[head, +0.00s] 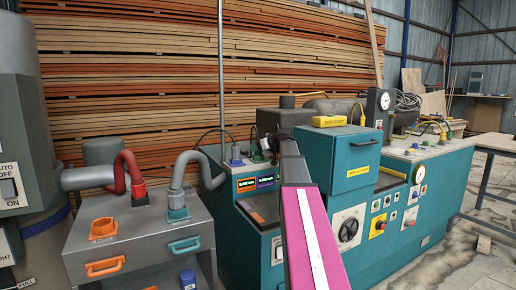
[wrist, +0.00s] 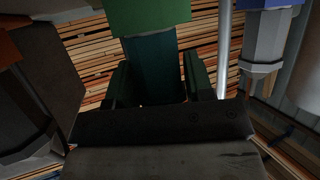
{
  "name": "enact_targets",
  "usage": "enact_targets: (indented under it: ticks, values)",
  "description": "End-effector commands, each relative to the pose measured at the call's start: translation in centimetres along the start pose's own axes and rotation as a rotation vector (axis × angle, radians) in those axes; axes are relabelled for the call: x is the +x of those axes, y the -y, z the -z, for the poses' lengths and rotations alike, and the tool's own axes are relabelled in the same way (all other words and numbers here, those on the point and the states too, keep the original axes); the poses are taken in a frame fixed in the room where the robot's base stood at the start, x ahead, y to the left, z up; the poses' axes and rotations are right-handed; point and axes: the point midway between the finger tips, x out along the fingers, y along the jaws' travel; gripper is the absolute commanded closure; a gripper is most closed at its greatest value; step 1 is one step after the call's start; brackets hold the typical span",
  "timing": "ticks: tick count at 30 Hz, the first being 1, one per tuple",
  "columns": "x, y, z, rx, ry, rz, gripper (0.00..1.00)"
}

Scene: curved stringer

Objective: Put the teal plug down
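The teal plug (wrist: 155,68) shows in the wrist view as a dark teal body between my fingers, its far end meeting a green block (wrist: 150,18). My gripper (wrist: 160,80) has one finger on each side of it, seemingly touching; any small gap is hard to see. In the head view my gripper (head: 274,143) is small and dark above the back of the teal machine, beside a green piece (head: 258,157). The plug itself is mostly hidden there. I cannot tell whether it is fully seated in the green block.
A blue connector (head: 235,162) stands left of the green piece; a grey plug (wrist: 263,45) shows beside mine in the wrist view. A grey cart (head: 130,240) with hoses and an orange socket (head: 102,228) is at left. A yellow-labelled teal box (head: 350,155) stands right of my arm.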

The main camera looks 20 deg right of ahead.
Motion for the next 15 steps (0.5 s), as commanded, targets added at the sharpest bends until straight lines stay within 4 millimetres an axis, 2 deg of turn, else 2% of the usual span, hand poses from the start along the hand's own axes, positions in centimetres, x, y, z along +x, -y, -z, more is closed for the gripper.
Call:
enact_targets:
  ticks: [1,2,12,15]
  values:
    - [0.0,0.0,0.0,0.000,0.000,0.000,0.35]
    - [0.0,0.0,0.0,0.000,0.001,0.000,0.29]
    - [-0.1,0.0,0.3,0.000,0.000,0.000,0.29]
    - [-1.1,0.1,0.2,0.000,0.000,-0.001,0.29]
